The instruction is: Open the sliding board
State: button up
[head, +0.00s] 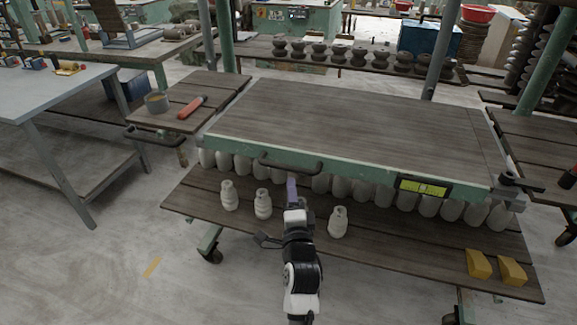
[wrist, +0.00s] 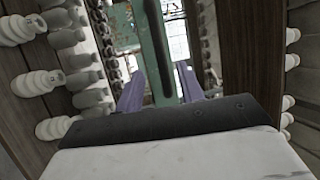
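The sliding board (head: 350,120) is a wide wooden top with a pale green front edge, lying flat above a lower shelf. A dark bar handle (head: 290,168) is fixed on that edge, left of its middle. In the head view my gripper (head: 291,182) is at the handle, its purple fingers pointing at it. In the wrist view my gripper (wrist: 158,85) has its two purple fingers apart, with the dark handle (wrist: 156,45) running between or just beyond them. I cannot tell whether they touch it. The green edge (wrist: 150,20) shows behind.
White clay bottles (head: 338,222) stand on the lower shelf (head: 400,250) near my arm, with several more in a row under the board. A yellow-green level (head: 423,188) is on the edge; two yellow blocks (head: 478,264) lie at right. A side table (head: 215,92) holds a bowl.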

aim_at(289, 166)
jog(key=p+x, duration=0.1)
jog(key=x, duration=0.7)
jog(key=shift+w, duration=0.3)
grip_shut()
